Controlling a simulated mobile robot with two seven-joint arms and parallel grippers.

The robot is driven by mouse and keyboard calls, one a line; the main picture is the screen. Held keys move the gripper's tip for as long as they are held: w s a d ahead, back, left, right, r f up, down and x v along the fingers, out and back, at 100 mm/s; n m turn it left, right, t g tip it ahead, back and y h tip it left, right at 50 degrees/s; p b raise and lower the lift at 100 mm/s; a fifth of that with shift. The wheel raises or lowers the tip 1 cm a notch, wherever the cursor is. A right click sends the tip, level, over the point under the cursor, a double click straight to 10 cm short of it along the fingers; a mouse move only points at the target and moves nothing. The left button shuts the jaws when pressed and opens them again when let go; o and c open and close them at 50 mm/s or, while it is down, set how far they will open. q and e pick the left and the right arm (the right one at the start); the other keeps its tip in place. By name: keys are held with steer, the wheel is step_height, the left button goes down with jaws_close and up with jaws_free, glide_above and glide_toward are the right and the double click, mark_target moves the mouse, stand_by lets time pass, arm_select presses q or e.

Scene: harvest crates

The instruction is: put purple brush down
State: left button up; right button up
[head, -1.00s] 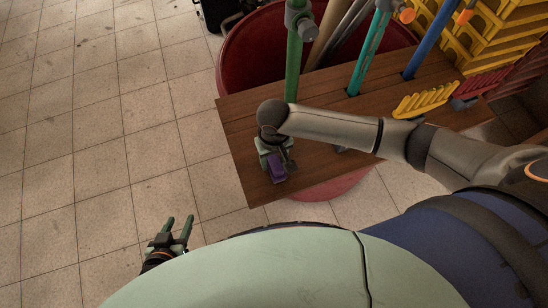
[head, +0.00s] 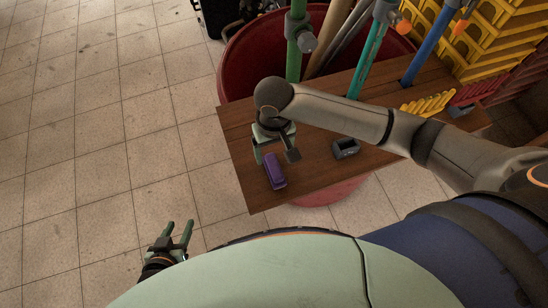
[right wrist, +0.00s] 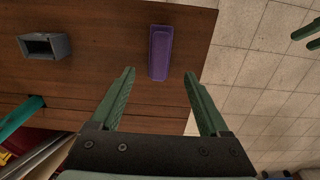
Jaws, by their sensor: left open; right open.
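The purple brush (head: 275,171) lies on the wooden board (head: 238,150) near its left front corner. It also shows in the right wrist view (right wrist: 160,52), lying flat on the wood beyond the fingertips. My right gripper (head: 274,158) is open and empty just behind and above the brush; in the right wrist view its two fingers (right wrist: 160,75) stand apart with the brush outside them. My left gripper (head: 182,226) is open and empty, low over the tiled floor, apart from the board.
A small grey box-like holder (head: 345,148) sits on the board to the right of the brush. Green (head: 294,65), teal (head: 366,62) and blue (head: 428,50) poles stand at the board's back. A red tub (head: 232,72) is behind and beneath. Yellow crates (head: 495,45) stack at back right.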

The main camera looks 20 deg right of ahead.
mark_target(274, 166)
steer(key=shift+r, duration=1.6)
